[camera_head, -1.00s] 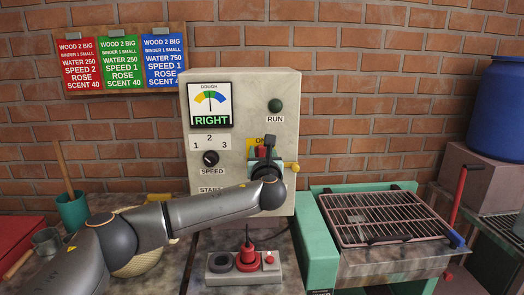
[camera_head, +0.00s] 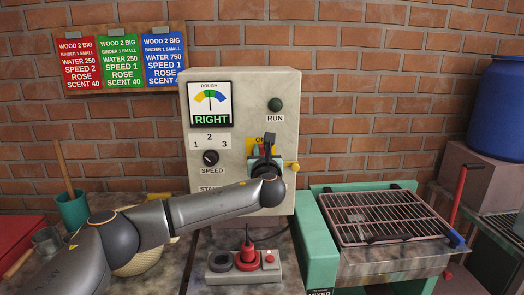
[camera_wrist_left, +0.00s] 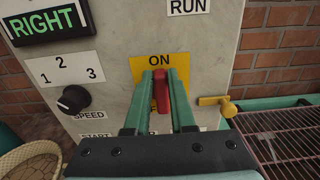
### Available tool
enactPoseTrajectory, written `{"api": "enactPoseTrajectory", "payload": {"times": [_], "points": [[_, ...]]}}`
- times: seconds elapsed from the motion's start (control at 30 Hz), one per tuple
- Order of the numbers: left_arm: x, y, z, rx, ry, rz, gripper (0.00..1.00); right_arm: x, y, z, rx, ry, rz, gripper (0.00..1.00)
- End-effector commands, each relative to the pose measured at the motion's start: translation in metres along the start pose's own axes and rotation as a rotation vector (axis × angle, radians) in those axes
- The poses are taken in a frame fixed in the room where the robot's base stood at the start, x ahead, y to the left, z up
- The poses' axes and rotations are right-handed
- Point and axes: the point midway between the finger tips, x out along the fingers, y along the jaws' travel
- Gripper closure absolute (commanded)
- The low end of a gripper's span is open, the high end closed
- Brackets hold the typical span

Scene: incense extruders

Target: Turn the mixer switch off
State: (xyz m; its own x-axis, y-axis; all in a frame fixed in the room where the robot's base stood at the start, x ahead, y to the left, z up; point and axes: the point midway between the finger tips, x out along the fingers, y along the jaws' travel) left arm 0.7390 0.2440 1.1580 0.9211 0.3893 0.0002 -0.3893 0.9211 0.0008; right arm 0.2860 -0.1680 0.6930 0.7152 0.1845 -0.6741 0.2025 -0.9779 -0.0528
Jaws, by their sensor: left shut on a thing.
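The mixer switch is a red lever (camera_wrist_left: 161,92) on the yellow plate (camera_wrist_left: 142,68) marked ON, on the front of the pale control box (camera_head: 238,90). In the left wrist view, the green fingers of my left gripper (camera_wrist_left: 161,76) stand on both sides of the lever and are shut on it. The lever's top is just below the word ON. In the head view, my left gripper (camera_head: 264,150) covers most of the switch. My right gripper is not in view.
A speed knob (camera_head: 210,157) and a dough gauge (camera_head: 210,101) reading RIGHT are left of the switch. A dark green RUN lamp (camera_head: 275,105) is above it. A yellow knob (camera_wrist_left: 228,109) projects to its right. A wire rack (camera_head: 392,217) lies farther right.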

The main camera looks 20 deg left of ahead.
Motion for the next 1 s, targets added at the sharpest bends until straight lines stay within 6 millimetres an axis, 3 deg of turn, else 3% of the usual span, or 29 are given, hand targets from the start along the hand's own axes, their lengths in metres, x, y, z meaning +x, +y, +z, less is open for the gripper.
{"api": "enactPoseTrajectory", "payload": {"times": [0.53,1.0], "points": [[0.000,0.002,-0.002,-0.059,0.004,0.001,1.00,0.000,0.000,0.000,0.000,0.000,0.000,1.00],[0.000,0.012,-0.006,-0.434,0.004,0.001,1.00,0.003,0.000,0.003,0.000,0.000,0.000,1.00]]}}
